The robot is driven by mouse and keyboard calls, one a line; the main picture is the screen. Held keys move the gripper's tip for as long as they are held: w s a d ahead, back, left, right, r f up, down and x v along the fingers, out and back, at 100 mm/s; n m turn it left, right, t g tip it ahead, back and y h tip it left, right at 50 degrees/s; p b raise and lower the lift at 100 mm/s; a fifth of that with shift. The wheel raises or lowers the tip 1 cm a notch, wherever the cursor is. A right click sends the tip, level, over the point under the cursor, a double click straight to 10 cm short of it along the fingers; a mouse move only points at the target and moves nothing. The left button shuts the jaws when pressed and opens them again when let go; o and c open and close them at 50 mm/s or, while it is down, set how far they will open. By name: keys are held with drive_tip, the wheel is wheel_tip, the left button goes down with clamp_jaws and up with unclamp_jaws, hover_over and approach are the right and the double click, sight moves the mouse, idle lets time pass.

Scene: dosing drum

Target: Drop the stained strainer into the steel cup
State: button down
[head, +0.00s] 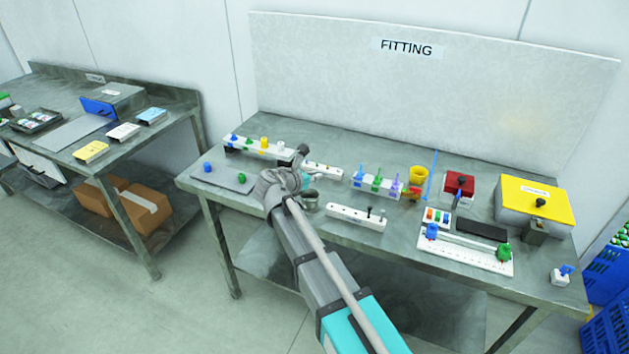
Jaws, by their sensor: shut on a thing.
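My gripper (307,181) is over the front left part of the fitting table, at the end of my grey and teal arm. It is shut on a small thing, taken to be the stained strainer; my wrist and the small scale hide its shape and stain. The steel cup (311,201) is a small grey cup standing on the table just below and beside my gripper. Its rim is partly visible, and I cannot tell whether the held thing is directly over it.
A white rack (258,150) with coloured pieces and a grey mat (224,180) lie left of my wrist.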

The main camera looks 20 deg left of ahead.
drive_tip(key=shift+f, duration=0.2)
idle(0.3)
drive_tip(key=shift+f+b, duration=2.8)
drive_tip(key=shift+b, duration=0.2)
drive_tip(key=c, duration=0.7)
unclamp_jaws()
drive_tip(key=shift+r, duration=0.2)
